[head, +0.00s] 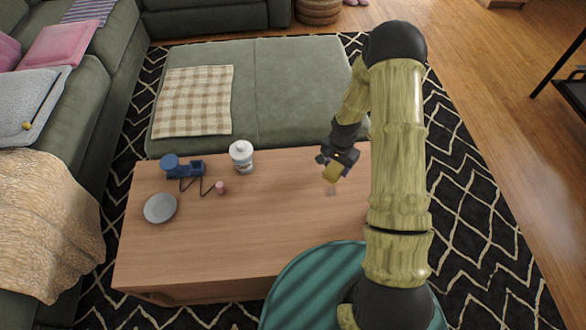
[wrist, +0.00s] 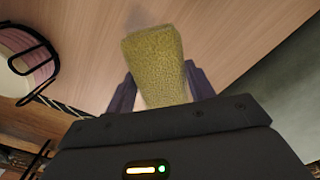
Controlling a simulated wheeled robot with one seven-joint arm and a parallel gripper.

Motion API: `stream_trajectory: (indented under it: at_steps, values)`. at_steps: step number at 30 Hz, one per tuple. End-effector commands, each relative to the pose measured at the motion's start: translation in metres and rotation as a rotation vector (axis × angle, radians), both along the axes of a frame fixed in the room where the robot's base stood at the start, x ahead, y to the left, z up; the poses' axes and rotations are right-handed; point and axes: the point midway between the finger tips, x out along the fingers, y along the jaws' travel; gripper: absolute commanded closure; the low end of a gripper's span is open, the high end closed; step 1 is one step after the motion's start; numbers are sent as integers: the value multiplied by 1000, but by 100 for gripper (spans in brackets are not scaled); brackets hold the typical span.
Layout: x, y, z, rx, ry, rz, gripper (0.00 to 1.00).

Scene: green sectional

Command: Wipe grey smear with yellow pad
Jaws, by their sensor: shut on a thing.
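My gripper (head: 340,158) is over the right part of the wooden table, near its far edge. It is shut on the yellow pad (head: 333,173), which points down toward the tabletop. In the wrist view the pad (wrist: 153,62) stands out between the two dark fingers of my gripper (wrist: 160,84). A small, faint grey smear (head: 331,191) lies on the table just in front of the pad in the head view. I cannot tell whether the pad touches the table.
On the table's (head: 260,235) left half are a white lidded jar (head: 241,157), a blue object (head: 183,168) with thin dark legs, a small pink item (head: 220,187) and a pale bowl (head: 160,208). A green ottoman (head: 295,95) adjoins the far edge. The table's middle is clear.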

Motion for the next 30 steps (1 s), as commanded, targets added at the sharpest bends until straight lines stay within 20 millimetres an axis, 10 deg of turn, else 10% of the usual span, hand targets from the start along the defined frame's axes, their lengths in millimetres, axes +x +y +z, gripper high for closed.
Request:
stream_trajectory:
  at_steps: [30]
  values:
    - [3,3,60,3,-4,169,71]
